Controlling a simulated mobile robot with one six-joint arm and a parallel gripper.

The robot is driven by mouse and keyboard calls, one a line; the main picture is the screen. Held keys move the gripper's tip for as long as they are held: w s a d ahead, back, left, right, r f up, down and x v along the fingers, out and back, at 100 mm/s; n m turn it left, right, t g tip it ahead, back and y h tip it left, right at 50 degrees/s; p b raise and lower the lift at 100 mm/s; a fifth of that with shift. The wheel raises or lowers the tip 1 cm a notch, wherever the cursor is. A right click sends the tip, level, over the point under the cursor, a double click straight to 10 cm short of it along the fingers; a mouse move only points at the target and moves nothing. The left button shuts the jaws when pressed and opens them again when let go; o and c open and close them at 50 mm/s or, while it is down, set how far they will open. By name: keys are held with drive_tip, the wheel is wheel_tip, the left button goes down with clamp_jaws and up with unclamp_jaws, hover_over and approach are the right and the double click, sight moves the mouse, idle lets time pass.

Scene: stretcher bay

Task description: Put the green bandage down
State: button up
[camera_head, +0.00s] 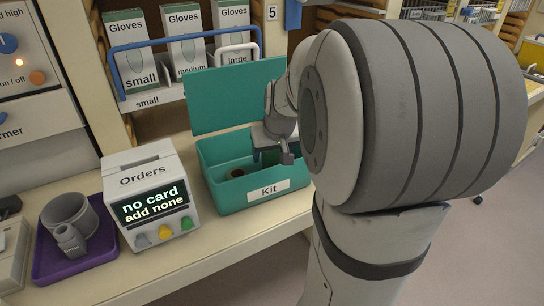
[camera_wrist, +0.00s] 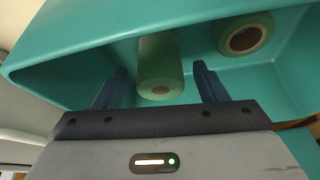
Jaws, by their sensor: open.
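The green bandage (camera_wrist: 160,62) is a textured green roll inside the teal kit box. In the wrist view it stands between the two open fingers of my gripper (camera_wrist: 158,88), with a gap showing on each side. The kit box (camera_head: 270,205), labelled "Kit", stands on the counter with its lid (camera_head: 225,95) raised at the back. In the head view my gripper (camera_head: 275,158) reaches down into the box, and the green bandage is hidden there.
An orders box (camera_head: 150,195) reading "no card add none" stands left of the kit. A rack of glove boxes (camera_head: 185,45) stands behind. Bare counter (camera_head: 225,245) shows in front.

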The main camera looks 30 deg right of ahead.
drive_tip(key=v, duration=0.8)
drive_tip(key=shift+r, duration=0.35)
drive_tip(key=shift+s+p, duration=0.15)
drive_tip(key=shift+p, duration=0.15)
